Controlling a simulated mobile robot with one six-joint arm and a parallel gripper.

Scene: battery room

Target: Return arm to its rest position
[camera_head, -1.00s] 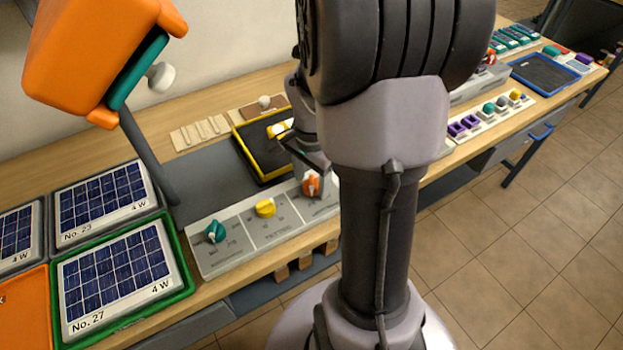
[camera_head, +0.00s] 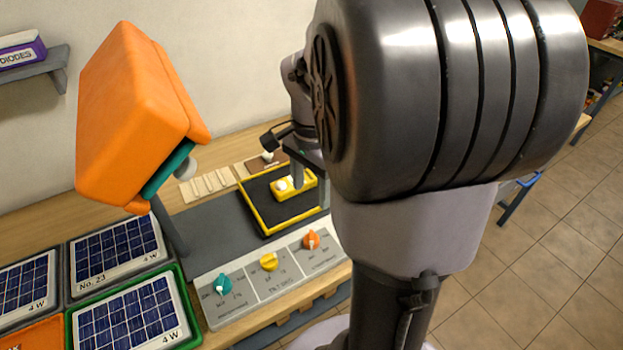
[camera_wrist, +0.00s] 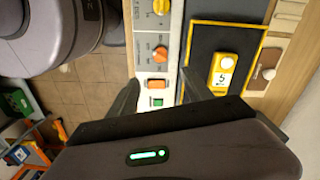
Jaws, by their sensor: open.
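My gripper (camera_head: 311,188) is open and empty. In the head view it shows beside my large arm joint, over the right side of the black tray with a yellow rim (camera_head: 248,208). A yellow block with a white round knob (camera_head: 290,187) lies in that tray, close to the fingers in the picture; I cannot tell the height between them. In the wrist view, the two dark fingers (camera_wrist: 160,92) stand apart with nothing between them. The yellow block (camera_wrist: 223,76) lies in the tray to the right of them.
A grey panel with teal, yellow and orange knobs (camera_head: 245,297) lies along the bench front. Solar panels (camera_head: 132,318) lie at left. An orange lamp-like head (camera_head: 135,110) on a dark post rises over the bench. A shelf (camera_head: 35,75) is on the wall. Tiled floor (camera_head: 560,250) is clear at right.

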